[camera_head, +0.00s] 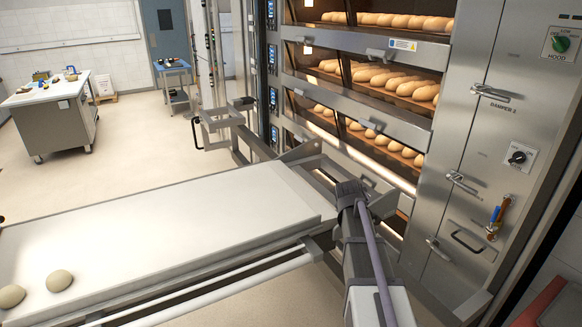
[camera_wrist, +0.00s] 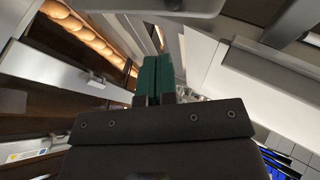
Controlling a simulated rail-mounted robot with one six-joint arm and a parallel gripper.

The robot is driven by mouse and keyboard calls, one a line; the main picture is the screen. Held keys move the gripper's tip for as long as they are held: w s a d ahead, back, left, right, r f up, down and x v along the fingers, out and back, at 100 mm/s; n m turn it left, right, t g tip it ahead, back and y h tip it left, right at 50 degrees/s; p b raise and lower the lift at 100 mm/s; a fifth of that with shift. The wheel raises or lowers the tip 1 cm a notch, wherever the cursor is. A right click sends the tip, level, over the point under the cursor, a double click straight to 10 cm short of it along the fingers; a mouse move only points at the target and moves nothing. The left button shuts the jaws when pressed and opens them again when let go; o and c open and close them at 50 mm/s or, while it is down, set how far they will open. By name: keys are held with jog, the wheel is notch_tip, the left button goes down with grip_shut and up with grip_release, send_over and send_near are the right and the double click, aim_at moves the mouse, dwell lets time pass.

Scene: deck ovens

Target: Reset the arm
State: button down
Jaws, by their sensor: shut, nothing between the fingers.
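My gripper (camera_wrist: 157,62) shows in the wrist view as two green fingers side by side, shut with nothing between them. In the head view my arm reaches up from the bottom, right of centre, and ends in a dark wrist part in front of the deck oven (camera_head: 361,106). The fingers cannot be made out there. In the wrist view they point past a lit oven deck with loaves (camera_wrist: 88,36) at the upper left. The gripper appears apart from everything around it.
Baked loaves (camera_head: 392,82) fill several oven decks. A long pale loader board (camera_head: 160,225) carries two dough balls (camera_head: 36,288) at its left end. Steel cabinet doors with handles (camera_head: 463,183) stand at right. A worktable (camera_head: 50,95) is far left, with open floor between.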

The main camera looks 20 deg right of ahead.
jog(key=s+a+f+m+g+y+b, duration=0.1)
jog(key=s+a+f+g+y+b, duration=0.1)
jog(key=s+a, duration=0.8)
jog(key=s+a+f+m+g+y+b, duration=0.2)
jog(key=s+a+f, duration=0.5)
jog(key=a, duration=1.1)
jog(key=s+g+y, duration=0.1)
jog(key=s+g, duration=0.1)
jog(key=s, duration=0.2)
jog(key=shift+a+y+b, duration=0.3)
jog(key=shift+y, duration=0.1)
